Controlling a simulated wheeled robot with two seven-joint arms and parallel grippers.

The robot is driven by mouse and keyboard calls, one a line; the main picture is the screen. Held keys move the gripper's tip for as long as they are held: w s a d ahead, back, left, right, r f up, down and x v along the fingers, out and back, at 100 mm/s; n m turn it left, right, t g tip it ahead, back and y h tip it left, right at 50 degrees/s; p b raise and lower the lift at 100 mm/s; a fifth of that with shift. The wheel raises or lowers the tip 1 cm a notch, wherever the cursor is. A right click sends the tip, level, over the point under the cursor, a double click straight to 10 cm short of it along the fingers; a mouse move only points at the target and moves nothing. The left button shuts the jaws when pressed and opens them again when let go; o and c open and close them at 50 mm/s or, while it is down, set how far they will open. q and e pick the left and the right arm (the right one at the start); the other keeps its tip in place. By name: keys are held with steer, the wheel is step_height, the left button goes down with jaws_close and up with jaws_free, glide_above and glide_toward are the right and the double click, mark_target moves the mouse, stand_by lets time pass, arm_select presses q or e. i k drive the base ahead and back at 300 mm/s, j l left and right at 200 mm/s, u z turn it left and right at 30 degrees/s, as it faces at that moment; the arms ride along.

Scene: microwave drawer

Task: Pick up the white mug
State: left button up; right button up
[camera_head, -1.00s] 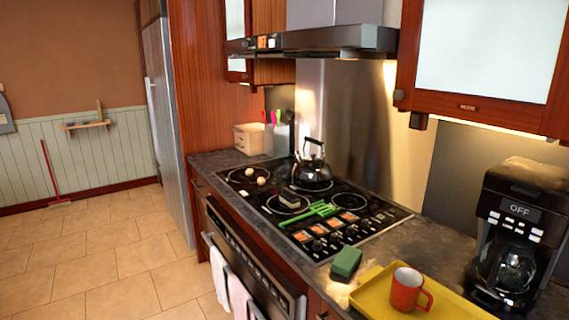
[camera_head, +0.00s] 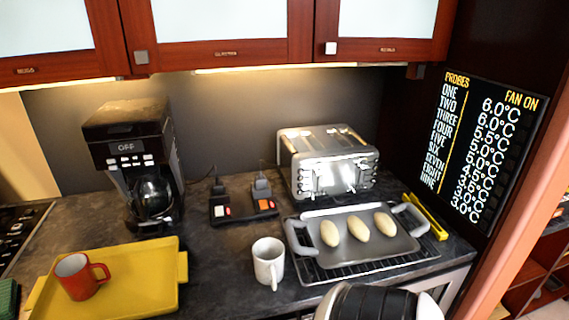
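The white mug (camera_head: 268,262) stands upright on the dark countertop, in the lower middle of the head view. Its handle points toward the front of the counter. Nothing is touching it. Neither of my grippers' fingers shows in this view. A rounded black and white part, apparently of my arm, shows at the bottom edge, right of the mug.
A yellow tray (camera_head: 135,293) with a red mug (camera_head: 80,276) lies left of the mug. A coffee maker (camera_head: 130,150), power sockets (camera_head: 240,205) and a toaster (camera_head: 325,165) stand behind. A grey tray (camera_head: 395,240) with oval rolls (camera_head: 358,228) lies right. Cabinets hang above.

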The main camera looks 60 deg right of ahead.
mark_target(268, 254)
steer(key=z, duration=1.9)
